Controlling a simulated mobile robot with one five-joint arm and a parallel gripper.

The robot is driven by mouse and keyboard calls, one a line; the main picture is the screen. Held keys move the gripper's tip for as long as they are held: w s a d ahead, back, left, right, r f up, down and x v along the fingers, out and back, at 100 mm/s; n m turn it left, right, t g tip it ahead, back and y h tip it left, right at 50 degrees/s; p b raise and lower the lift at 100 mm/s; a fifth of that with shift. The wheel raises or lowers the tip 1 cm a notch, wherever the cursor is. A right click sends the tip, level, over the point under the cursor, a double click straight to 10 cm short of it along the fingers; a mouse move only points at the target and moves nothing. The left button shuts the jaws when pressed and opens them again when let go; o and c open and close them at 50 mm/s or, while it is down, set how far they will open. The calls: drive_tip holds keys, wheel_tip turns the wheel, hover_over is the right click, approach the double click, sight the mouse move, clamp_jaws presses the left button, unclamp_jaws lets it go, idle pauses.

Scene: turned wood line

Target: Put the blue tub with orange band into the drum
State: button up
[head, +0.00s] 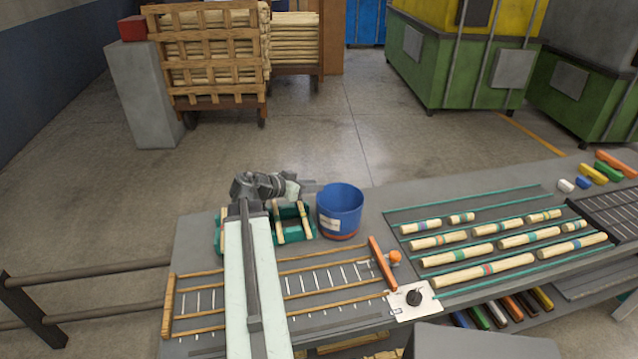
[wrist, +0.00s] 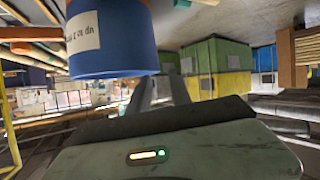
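The blue tub (head: 340,212) stands upright on the bench with a white label on its side and an orange band near its base. In the wrist view, the tub (wrist: 110,38) fills the upper left, with its label facing me. My gripper (head: 296,190) is just left of the tub in the head view, apart from it. In the wrist view its two dark fingers (wrist: 164,92) have a gap between them and hold nothing. I cannot make out a drum in either view.
A green tray (head: 292,226) with wooden pieces lies left of the tub, partly behind my arm. Striped wooden pieces (head: 484,270) fill racks to the right. Green bins (head: 460,75) stand beyond open floor.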

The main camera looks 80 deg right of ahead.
drive_tip(key=p+v, duration=0.2)
drive_tip(key=v, duration=0.6)
drive_tip(key=shift+a+p, duration=0.2)
drive_tip(key=shift+p, duration=0.1)
drive_tip(key=shift+w+r, duration=0.15)
drive_tip(key=shift+w, duration=0.05)
